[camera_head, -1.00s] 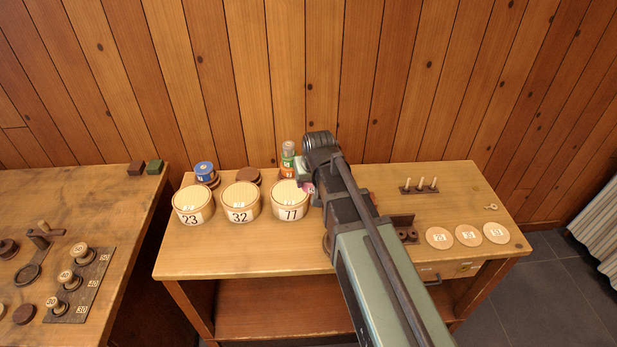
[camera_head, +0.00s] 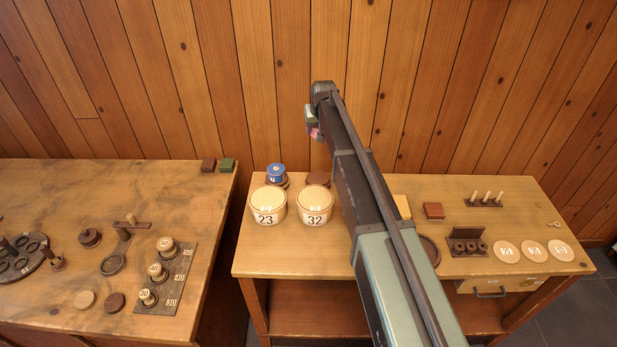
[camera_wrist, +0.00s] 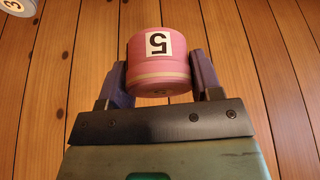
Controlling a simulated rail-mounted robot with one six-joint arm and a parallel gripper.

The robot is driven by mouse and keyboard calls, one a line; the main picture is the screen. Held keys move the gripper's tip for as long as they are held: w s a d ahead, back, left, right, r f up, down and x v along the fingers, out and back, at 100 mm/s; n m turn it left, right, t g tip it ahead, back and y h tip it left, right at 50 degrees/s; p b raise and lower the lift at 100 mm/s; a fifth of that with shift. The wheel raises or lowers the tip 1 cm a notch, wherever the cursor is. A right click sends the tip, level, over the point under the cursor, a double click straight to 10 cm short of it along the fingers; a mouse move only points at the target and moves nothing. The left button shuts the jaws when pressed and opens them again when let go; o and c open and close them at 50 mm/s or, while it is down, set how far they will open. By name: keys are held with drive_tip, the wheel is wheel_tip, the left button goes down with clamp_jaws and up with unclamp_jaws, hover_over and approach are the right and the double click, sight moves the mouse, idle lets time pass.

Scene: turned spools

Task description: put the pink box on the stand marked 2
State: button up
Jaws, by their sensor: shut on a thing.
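The pink box is a round pink cylinder (camera_wrist: 158,60) with a pale band and a white label reading 5, upside down in the wrist view. My gripper (camera_wrist: 160,82) is shut on its sides. In the head view, my gripper (camera_head: 311,122) is raised above the back of the right table, with a bit of the pink box (camera_head: 315,133) showing. A blue box (camera_head: 276,172) sits on a dark round stand at the back left of that table. A brown round stand (camera_head: 318,179) beside it looks empty. I cannot read a 2 on any stand.
Pale tubs marked 23 (camera_head: 267,206) and 32 (camera_head: 315,207) stand in front of the stands. My arm hides the table's middle. A red block (camera_head: 433,210), a peg rack (camera_head: 484,202) and pale discs (camera_head: 507,251) lie to the right. A gap separates the left table (camera_head: 190,190).

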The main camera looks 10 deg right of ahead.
sight(317, 174)
drive_tip(key=f+b, duration=2)
drive_tip(key=shift+s+d+f, duration=0.1)
drive_tip(key=shift+d+f, duration=0.1)
drive_tip(key=shift+f, duration=0.1)
drive_tip(key=shift+r, duration=0.3)
drive_tip(key=shift+f, duration=0.2)
drive_tip(key=o, duration=1)
drive_tip(key=shift+r, duration=0.15)
drive_tip(key=shift+s+r+p, duration=0.1)
drive_tip(key=shift+r+p, duration=0.3)
drive_tip(key=shift+p, duration=0.05)
drive_tip(key=p+v, duration=1.1)
drive_tip(key=v, duration=0.1)
drive_tip(key=s+g, duration=0.1)
drive_tip(key=s, duration=1.2)
drive_tip(key=s+f+g, duration=0.1)
drive_tip(key=s+g, duration=0.1)
drive_tip(key=s, duration=1)
drive_tip(key=s+f+g, duration=0.1)
drive_tip(key=s, duration=1.2)
drive_tip(key=shift+s+a+b, duration=0.1)
drive_tip(key=shift+s+b, duration=0.2)
